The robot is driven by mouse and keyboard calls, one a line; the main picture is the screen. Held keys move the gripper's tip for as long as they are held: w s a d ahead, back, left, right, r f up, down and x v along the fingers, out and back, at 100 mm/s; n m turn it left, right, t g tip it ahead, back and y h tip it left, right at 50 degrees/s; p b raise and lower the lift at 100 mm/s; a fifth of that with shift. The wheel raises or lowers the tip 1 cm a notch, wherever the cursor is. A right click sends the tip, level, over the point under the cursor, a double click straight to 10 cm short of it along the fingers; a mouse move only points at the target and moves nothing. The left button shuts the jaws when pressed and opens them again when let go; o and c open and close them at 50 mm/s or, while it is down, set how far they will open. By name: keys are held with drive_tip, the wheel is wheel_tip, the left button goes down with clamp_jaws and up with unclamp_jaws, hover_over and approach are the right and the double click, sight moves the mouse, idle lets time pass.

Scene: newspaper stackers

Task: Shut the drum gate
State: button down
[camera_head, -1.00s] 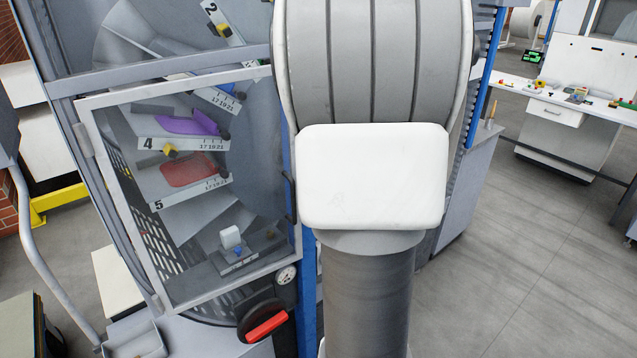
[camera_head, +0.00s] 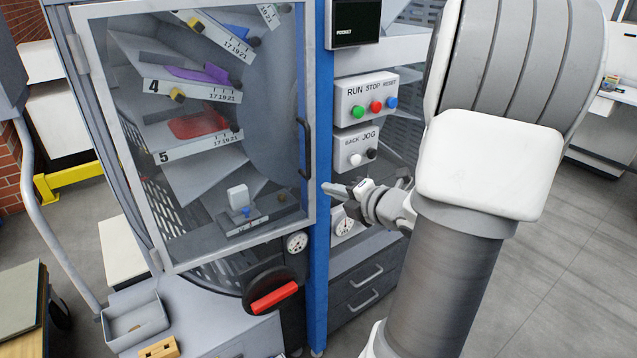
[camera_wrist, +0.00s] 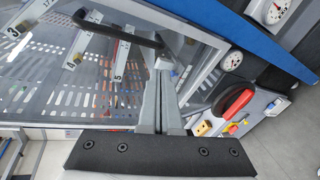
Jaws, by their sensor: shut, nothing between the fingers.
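The drum gate (camera_head: 238,248) is a pale metal frame around a clear pane, in front of the numbered drum slots in the head view. Its right edge lies near the blue post; I cannot tell whether it sits flush. Its black handle (camera_head: 306,150) is on that right side. My gripper (camera_head: 325,187) is shut and empty, just right of the gate's edge and below the handle. In the wrist view the shut fingers (camera_wrist: 163,65) point at the gate, their tips close to the dark handle (camera_wrist: 115,30). I cannot tell whether they touch it.
A blue post (camera_head: 318,260) stands right of the gate, with button boxes (camera_head: 366,97) beyond it. A red-handled wheel (camera_head: 273,295) and a gauge (camera_head: 297,242) sit below the gate. A grey tray (camera_head: 135,320) is at lower left. Open floor lies at right.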

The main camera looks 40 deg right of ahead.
drive_tip(key=d+f+m+t+b, duration=0.1)
drive_tip(key=m, duration=0.1)
drive_tip(key=m+t+h+b, duration=0.2)
drive_tip(key=m+h, duration=0.1)
approach(313, 155)
drive_tip(key=w, duration=0.7)
drive_tip(key=shift+d+f, duration=0.4)
drive_tip(key=shift+d, duration=0.1)
drive_tip(key=w+y, duration=0.1)
drive_tip(key=w+n+y, duration=0.1)
drive_tip(key=w, duration=0.1)
drive_tip(key=w+y, duration=0.1)
drive_tip(key=w, duration=0.1)
drive_tip(key=shift+d+r+n, duration=0.35)
drive_tip(key=shift+n, duration=0.05)
